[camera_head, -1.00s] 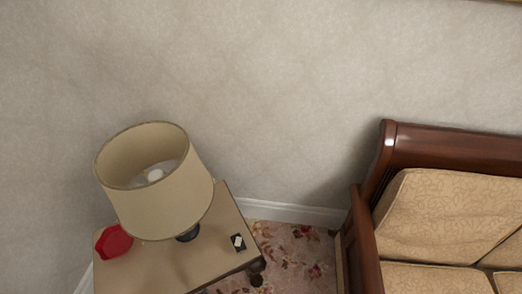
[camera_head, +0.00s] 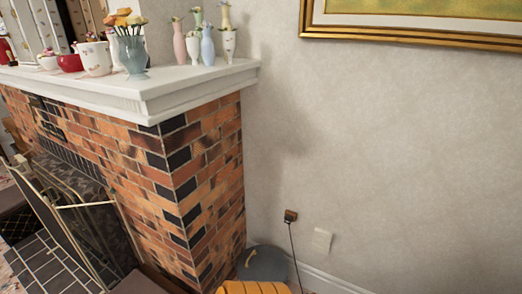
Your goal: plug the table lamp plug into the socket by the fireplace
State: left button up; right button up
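A small brown fitting (camera_head: 290,215) is on the wall to the right of the fireplace, low down, with a dark cord (camera_head: 295,258) hanging from it towards the floor. A pale wall plate (camera_head: 321,240) sits just to its right and a little lower; I cannot make out any holes in it. The brick fireplace (camera_head: 205,185) fills the left side. The table lamp and its plug are not identifiable in the current view. Neither of my grippers is in view.
A grey round container (camera_head: 262,263) stands in the corner beside the bricks. An orange slatted thing (camera_head: 252,288) is at the bottom edge. Vases stand on the white mantel (camera_head: 200,90). A fire screen (camera_head: 65,215) is at left.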

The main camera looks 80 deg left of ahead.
aim_at(288, 219)
jog(key=u, duration=2.3)
